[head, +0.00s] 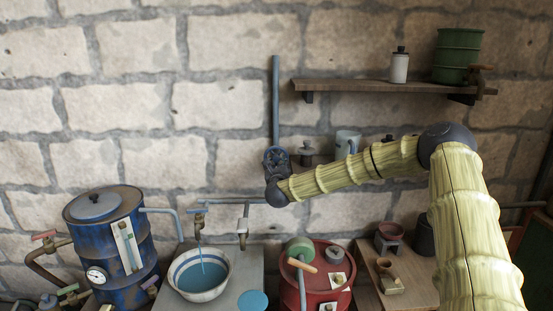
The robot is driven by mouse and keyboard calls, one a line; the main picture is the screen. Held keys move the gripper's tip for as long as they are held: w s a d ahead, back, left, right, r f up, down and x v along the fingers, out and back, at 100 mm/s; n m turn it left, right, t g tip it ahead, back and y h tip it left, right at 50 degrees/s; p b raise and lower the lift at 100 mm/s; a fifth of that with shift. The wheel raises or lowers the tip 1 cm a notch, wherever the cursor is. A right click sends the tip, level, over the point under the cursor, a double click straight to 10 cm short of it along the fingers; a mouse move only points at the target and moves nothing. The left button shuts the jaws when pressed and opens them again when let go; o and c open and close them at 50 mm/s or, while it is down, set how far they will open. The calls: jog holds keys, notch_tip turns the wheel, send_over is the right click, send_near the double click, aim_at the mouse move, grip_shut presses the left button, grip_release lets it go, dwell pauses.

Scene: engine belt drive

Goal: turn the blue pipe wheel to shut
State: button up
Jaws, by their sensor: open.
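A blue-grey vertical pipe (275,95) runs down the stone wall to my gripper (276,157). My gripper is dark and points up at the pipe's lower end, with its jaws open. A wheel on this pipe cannot be told apart from the dark gripper parts; it may be hidden behind them. Whether the gripper touches the pipe or a wheel cannot be told. Lower down, a tap (198,219) on a thin horizontal pipe (225,202) lets a blue stream fall into a white and blue bowl (182,286).
A blue drum (103,242) stands at left, a red drum (316,276) at lower middle. A shelf (375,87) carries a white bottle (399,67) and green barrel (459,53). A grey mug (347,142) is behind my arm. The wall left of the pipe is clear.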

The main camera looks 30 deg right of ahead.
aim_at(276, 160)
jog(key=shift+p+x, duration=0.6)
jog(key=shift+x, duration=1.15)
jog(key=c, duration=1)
jog(key=shift+c, duration=0.2)
